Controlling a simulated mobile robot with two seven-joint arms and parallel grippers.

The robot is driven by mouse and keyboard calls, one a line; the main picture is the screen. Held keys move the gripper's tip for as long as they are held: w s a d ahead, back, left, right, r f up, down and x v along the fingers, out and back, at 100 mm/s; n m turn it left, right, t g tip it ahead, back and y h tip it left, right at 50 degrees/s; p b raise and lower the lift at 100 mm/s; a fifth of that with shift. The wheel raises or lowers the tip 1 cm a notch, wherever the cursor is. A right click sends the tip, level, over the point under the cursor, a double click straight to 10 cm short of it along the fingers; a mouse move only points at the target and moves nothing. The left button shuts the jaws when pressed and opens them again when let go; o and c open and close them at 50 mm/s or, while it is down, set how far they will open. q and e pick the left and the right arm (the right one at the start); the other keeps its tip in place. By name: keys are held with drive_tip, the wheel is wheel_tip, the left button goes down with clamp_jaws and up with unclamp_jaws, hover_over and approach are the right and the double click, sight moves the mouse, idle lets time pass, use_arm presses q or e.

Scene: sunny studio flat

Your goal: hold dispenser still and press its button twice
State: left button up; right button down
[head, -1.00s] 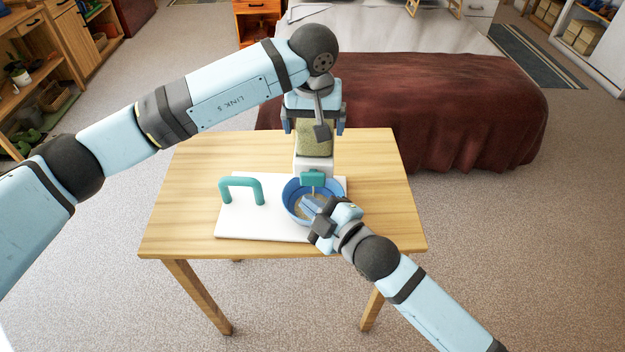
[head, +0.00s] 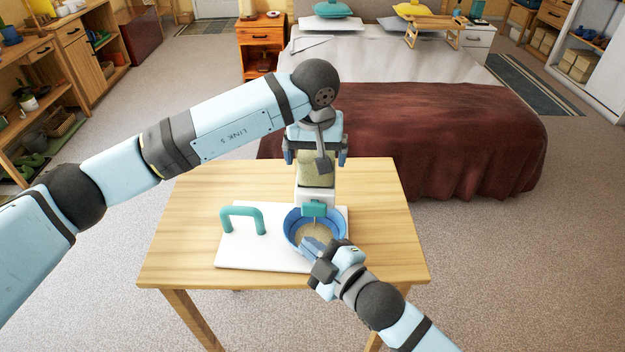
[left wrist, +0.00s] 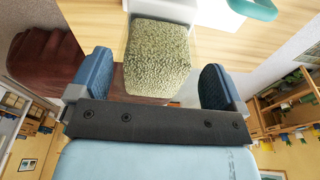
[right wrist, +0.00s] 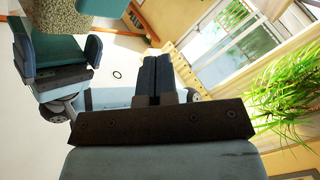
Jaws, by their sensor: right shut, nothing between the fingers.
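The dispenser has a white body (head: 316,196), a clear container of pale green grains (head: 316,172) and a teal button (head: 314,208) at its front. It stands upright on a white base board (head: 250,256) with a teal handle (head: 243,215). My left gripper (head: 315,160) is over the container from above. In the left wrist view its open fingers (left wrist: 160,85) straddle the container (left wrist: 157,58), with a visible gap at each side.
The blue bowl (head: 291,229), with tan contents, sits on the board under the button. The wooden table (head: 190,210) is bare to the left and right. A bed with a brown cover (head: 440,130) stands behind it. A plant (right wrist: 285,95) shows in the right wrist view.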

use_arm(q)
wheel_tip(320, 180, up, 12)
drive_tip(key=s, duration=0.1)
drive_tip(key=shift+s, duration=0.4)
drive_tip(key=shift+a, duration=0.1)
idle(0.8)
wheel_tip(320, 180, up, 8)
drive_tip(key=s+p, duration=0.1)
drive_tip(key=p, duration=0.2)
drive_tip(key=shift+s, duration=0.15)
use_arm(e)
wheel_tip(320, 180, up, 3)
drive_tip(key=shift+r, duration=0.1)
use_arm(q)
drive_tip(key=shift+f, duration=0.15)
